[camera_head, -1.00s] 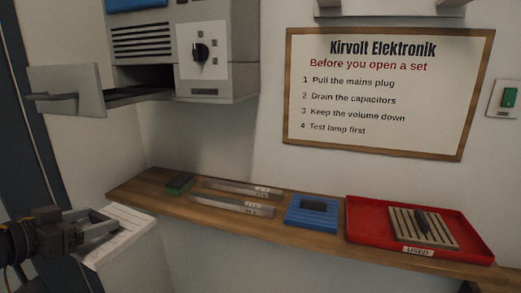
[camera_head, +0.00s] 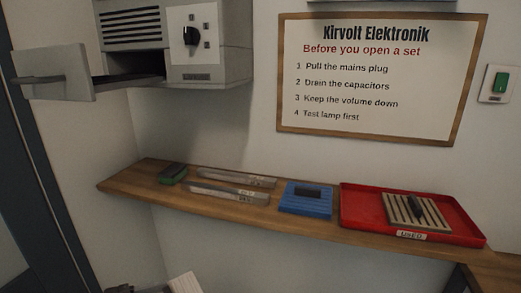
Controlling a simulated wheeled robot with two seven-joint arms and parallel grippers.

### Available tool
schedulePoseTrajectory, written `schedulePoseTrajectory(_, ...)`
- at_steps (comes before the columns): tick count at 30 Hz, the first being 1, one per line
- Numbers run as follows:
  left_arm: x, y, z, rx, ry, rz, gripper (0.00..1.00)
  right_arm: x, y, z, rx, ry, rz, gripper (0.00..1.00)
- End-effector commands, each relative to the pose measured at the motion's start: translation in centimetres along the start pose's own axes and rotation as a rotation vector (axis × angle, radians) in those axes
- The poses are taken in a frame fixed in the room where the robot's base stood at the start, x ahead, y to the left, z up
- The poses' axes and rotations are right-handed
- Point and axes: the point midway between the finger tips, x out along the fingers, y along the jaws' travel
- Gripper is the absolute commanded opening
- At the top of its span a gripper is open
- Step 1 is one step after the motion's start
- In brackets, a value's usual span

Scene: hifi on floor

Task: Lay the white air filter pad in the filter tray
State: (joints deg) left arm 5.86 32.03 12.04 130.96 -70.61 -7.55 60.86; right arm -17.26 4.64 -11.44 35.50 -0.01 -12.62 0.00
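The white air filter pad (camera_head: 184,283) shows only as a ribbed white corner at the bottom edge. My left gripper (camera_head: 135,288) is beside it at the same edge, mostly cut off; it appears shut on the pad, though its fingertips are hidden. The filter tray (camera_head: 52,86) is a grey drawer pulled out to the left from the grey wall unit (camera_head: 215,74) at upper left. It is well above my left gripper, and its inside is seen only at a low angle. My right gripper is not in view.
A wooden shelf (camera_head: 135,190) runs below the unit. It holds a green-and-black block (camera_head: 173,174), two grey strips, a blue pad (camera_head: 306,204) and a red tray (camera_head: 455,232) labelled USED with a beige slatted pad (camera_head: 405,211). Clear air lies between shelf and unit.

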Motion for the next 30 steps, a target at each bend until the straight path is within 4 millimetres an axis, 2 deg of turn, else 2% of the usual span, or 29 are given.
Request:
schedulePoseTrajectory(25, 0.0, 0.0, 0.0, -0.003, -0.002, -0.002, 0.48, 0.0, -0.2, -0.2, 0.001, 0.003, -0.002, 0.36)
schedulePoseTrajectory(30, 1.0, 0.6, 0.9, -0.040, 0.001, -0.100, 0.48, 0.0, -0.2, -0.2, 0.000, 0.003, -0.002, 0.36)
